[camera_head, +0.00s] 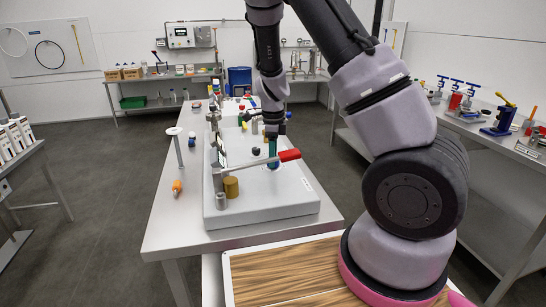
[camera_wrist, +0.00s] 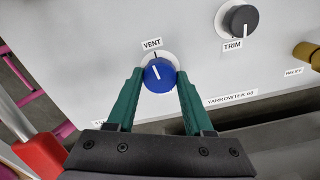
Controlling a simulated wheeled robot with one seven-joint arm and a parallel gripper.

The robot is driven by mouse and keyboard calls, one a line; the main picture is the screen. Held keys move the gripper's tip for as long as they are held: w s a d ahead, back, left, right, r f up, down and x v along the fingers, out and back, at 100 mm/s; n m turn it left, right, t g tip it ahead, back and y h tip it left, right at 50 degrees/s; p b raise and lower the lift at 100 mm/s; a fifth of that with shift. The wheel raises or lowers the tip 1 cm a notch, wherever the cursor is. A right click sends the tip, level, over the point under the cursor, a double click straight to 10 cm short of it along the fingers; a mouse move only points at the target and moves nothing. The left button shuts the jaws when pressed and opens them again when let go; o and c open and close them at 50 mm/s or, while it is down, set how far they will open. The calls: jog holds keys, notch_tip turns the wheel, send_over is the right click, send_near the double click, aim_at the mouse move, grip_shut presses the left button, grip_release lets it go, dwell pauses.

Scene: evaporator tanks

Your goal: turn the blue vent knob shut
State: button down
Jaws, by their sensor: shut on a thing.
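The blue vent knob (camera_wrist: 159,77) sits on a pale grey panel, just below the "VENT" label in the wrist view. Its white pointer line points up and slightly left, near a dark mark above the knob. My gripper (camera_wrist: 160,73) has one green finger on each side of the knob and is shut on it. In the head view my gripper (camera_head: 273,152) reaches down over the grey tank unit (camera_head: 265,205).
A dark trim knob (camera_wrist: 238,20) and a brass relief knob (camera_wrist: 307,54) lie to the right in the wrist view. A red-handled lever (camera_head: 289,155) passes close by my gripper. A brass cylinder (camera_head: 231,187) stands on the unit's near left.

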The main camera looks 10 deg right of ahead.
jog(key=n, duration=0.9)
jog(key=shift+n, duration=0.4)
jog(key=n, duration=1.3)
jog(key=shift+d+n, duration=0.1)
jog(key=shift+n, duration=0.2)
jog(key=n, duration=0.3)
jog(key=shift+n, duration=0.4)
jog(key=n, duration=0.4)
jog(key=shift+n, duration=1.7)
